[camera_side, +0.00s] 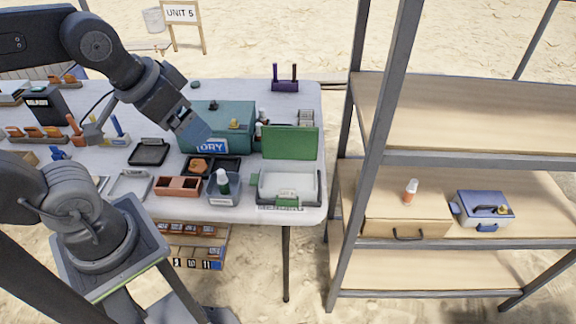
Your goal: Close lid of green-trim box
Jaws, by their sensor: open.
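Small pale contents seem to lie inside, too small to make out.
The teal case (240,117) stands behind and left of the box. A purple holder (285,86) is at the back. A metal shelf (450,162) stands to the right, beyond a gap.

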